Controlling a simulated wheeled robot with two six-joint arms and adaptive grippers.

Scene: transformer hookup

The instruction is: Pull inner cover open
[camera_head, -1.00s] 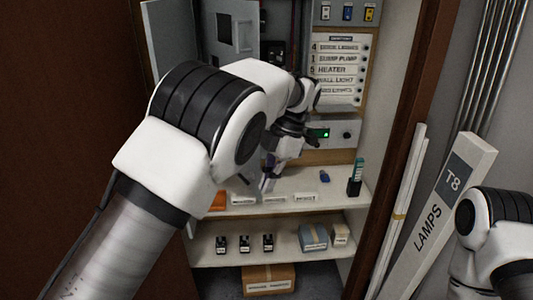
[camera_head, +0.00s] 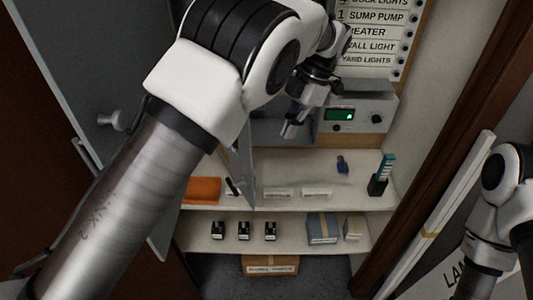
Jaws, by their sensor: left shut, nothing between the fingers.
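My left arm comes in from the left and crosses in front of the cabinet. Its gripper (camera_head: 291,129) points down in front of the grey electrical box and is shut and empty. A thin grey panel, seemingly the inner cover (camera_head: 242,172), stands out nearly edge-on below my arm, left of the gripper and apart from it. Its upper part is hidden behind my arm. The large grey outer door (camera_head: 95,55) stands open at the left. My right arm shows at the right edge, but its gripper is out of view.
A device with a green display (camera_head: 339,114) is close to the right of my gripper, below the label board (camera_head: 372,45). The upper shelf (camera_head: 330,205) holds an orange item (camera_head: 202,190), label strips and a dark holder (camera_head: 378,185).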

